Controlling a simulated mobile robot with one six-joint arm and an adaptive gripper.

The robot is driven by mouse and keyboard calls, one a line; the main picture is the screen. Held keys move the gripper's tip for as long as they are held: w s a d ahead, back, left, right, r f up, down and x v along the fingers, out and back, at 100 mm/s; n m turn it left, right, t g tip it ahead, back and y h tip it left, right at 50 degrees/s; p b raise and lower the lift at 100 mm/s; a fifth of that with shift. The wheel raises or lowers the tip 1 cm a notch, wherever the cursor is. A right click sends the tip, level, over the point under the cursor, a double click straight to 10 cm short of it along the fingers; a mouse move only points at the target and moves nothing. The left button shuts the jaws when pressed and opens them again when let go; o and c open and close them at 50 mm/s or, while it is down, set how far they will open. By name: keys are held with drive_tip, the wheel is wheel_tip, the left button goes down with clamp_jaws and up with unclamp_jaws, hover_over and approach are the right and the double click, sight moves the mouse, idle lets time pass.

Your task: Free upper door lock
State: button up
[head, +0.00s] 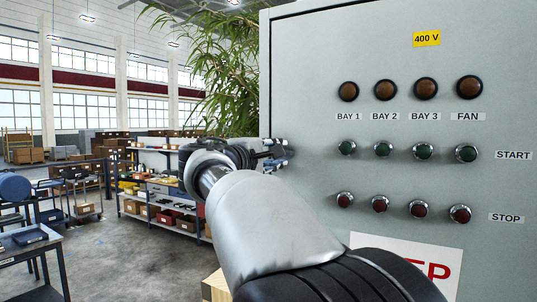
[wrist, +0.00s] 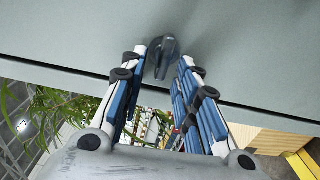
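The grey cabinet door (head: 310,55) fills the right of the head view. In the wrist view its surface (wrist: 235,35) spans the top, with a dark gap along its edge. A small dark lock handle (wrist: 163,58) sticks out from the door near that edge. My gripper (wrist: 170,65) is open, its two fingers on either side of the handle, with a gap visible at the right finger. Whether the left finger touches it I cannot tell. In the head view my gripper (head: 277,153) is at the cabinet's left edge, and the handle cannot be made out there.
The door carries brown lamps (head: 385,90), green START buttons (head: 383,150) and red STOP buttons (head: 380,204). A leafy plant (head: 215,60) stands behind the cabinet's left edge. Shelves with bins (head: 165,208) and a dark table (head: 30,245) are further left. Grey floor between is clear.

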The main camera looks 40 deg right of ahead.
drive_tip(key=v, duration=1.2)
drive_tip(key=shift+d, duration=0.1)
drive_tip(key=s+f+y+b, duration=0.2)
drive_tip(key=s+f, duration=0.1)
drive_tip(key=f, duration=0.4)
drive_tip(key=s+f+y+b, duration=0.2)
drive_tip(key=f, duration=0.5)
drive_tip(key=s+a+f+m+y+b, duration=0.1)
drive_tip(key=s+a+f+y+b, duration=0.2)
drive_tip(key=f, duration=1)
drive_tip(key=s+a+f+m+g+y+b, duration=0.1)
drive_tip(key=s+a+f+y+b, duration=0.3)
drive_tip(key=s+a+f, duration=0.6)
drive_tip(key=s+a+f+m+g+y+b, duration=0.1)
drive_tip(key=s+a+f+y+b, duration=0.3)
drive_tip(key=f, duration=1.2)
drive_tip(key=s+a+m+y, duration=0.1)
drive_tip(key=s+a, duration=0.2)
drive_tip(key=shift+f+m+y, duration=0.2)
drive_tip(key=shift+m+y, duration=0.1)
drive_tip(key=shift+d, duration=0.1)
